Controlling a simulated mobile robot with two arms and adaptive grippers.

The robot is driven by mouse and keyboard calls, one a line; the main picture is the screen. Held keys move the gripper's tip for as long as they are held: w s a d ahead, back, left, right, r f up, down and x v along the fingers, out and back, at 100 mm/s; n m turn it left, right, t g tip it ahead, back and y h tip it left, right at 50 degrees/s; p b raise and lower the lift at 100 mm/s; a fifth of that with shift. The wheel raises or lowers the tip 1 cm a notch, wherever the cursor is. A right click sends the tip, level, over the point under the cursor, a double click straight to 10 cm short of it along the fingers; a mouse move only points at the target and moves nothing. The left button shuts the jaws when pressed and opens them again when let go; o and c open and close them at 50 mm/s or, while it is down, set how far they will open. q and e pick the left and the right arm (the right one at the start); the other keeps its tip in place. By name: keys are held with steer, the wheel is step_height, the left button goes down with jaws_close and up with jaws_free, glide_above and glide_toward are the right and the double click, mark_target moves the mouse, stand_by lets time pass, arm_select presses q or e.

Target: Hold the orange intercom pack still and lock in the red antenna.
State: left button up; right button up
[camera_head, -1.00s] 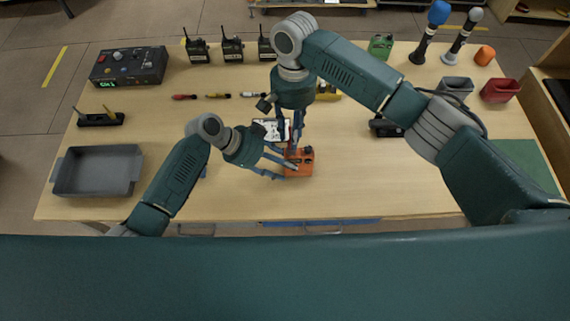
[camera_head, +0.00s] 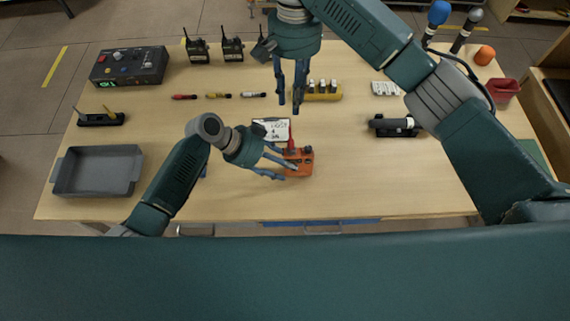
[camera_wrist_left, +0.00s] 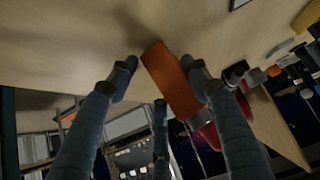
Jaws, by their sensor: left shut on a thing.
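The orange intercom pack (camera_head: 305,168) lies on the table at its front middle. My left gripper (camera_head: 285,169) comes from the left and is shut on it. In the left wrist view the pack (camera_wrist_left: 172,82) shows as an orange slab between the fingers. The red antenna (camera_head: 291,137) stands roughly upright at the pack's far left part. Its foot is too small to tell whether it is locked. My right gripper (camera_head: 289,103) hangs above the table beyond the antenna, fingers down and apart, with nothing seen between them.
A white card (camera_head: 270,128) lies just behind the pack. A yellow holder (camera_head: 322,95) with white-topped items stands behind it, and a black cradle (camera_head: 396,132) to the right. A grey tray (camera_head: 62,172) is at the left.

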arm_select(q)
steer(key=o, duration=1.6)
steer(key=v, duration=1.2)
